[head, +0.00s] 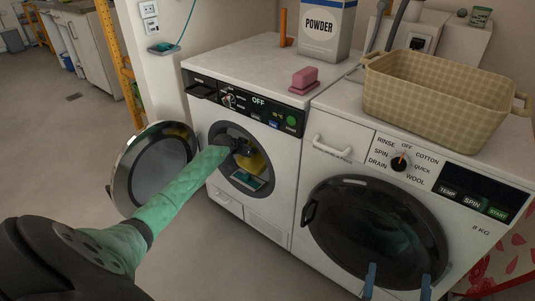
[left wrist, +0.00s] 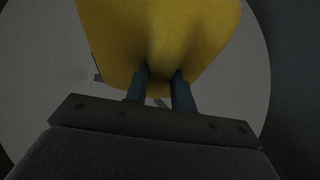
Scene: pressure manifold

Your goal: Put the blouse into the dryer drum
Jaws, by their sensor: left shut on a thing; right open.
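The dryer (head: 265,219) is the left machine, with its round door (head: 155,168) swung open to the left. My left arm reaches into the drum opening, and its gripper (head: 240,148) is partly hidden inside. The yellow blouse (head: 254,163) shows within the opening. In the left wrist view, my left gripper (left wrist: 160,85) is shut on the blouse (left wrist: 160,40), which hangs in front of the pale round drum back (left wrist: 252,75). My right gripper (head: 397,283) is open and empty in front of the right machine, only its blue fingertips showing.
A washing machine (head: 460,225) with a closed dark door stands to the right, a beige basket (head: 430,100) on top. A powder box (head: 327,30) and a pink brush or block (head: 305,76) stand on the dryer.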

